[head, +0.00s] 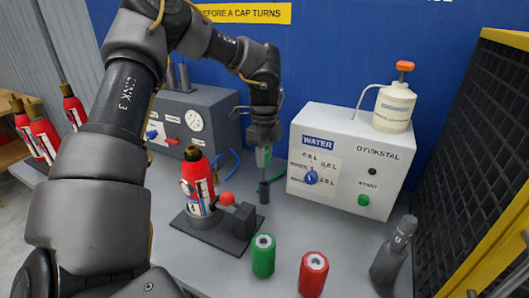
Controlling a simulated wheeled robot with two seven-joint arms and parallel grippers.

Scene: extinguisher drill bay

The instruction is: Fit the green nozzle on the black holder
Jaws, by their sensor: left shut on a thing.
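My left gripper (264,138) points down above the table in front of the blue wall, shut on the green nozzle (264,157). The fingers cover the nozzle's upper part. A small upright black holder (264,193) stands on the grey table directly below the nozzle in the picture. A thin dark stretch shows between the green part and the holder; I cannot tell whether they touch. My right gripper is not in view.
A red extinguisher (197,185) stands on a black base plate (236,243) left of the holder. A white water box (345,160) stands on the right. A green cylinder (263,262), a red cylinder (313,276) and a dark grey bottle-like thing (388,265) stand in front.

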